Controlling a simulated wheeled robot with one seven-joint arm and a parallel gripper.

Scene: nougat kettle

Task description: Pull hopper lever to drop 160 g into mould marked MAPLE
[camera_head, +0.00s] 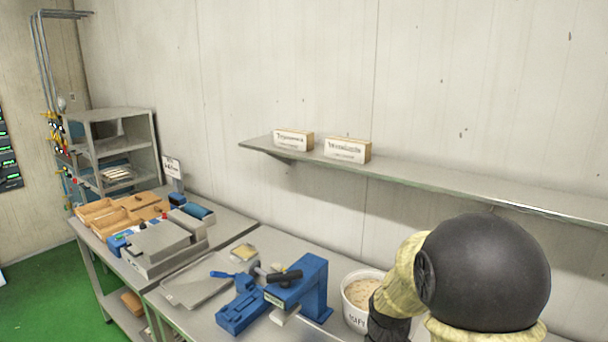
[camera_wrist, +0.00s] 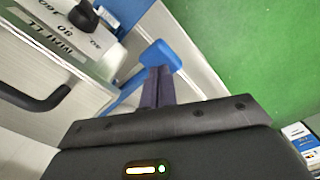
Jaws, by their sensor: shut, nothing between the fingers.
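In the wrist view my gripper (camera_wrist: 157,88) has its two dark fingers together, with nothing held between them. A rounded blue handle (camera_wrist: 160,54) shows just beyond the fingertips; I cannot tell whether they touch. Beside it is a white block with black markings (camera_wrist: 70,48). In the head view a blue machine (camera_head: 312,285) with dark parts stands on the near table, with a small blue handle (camera_head: 220,274) at its left. Which part is the hopper lever is unclear. Wooden moulds (camera_head: 122,226) lie on the far table; I read no MAPLE mark.
A white tub (camera_head: 358,295) of pale contents stands right of the blue machine. A metal tray (camera_head: 190,291) lies left of it. A wall shelf (camera_head: 430,179) carries two signs. A grey rack (camera_head: 156,150) stands at the far left. Green floor (camera_head: 40,270) is open there.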

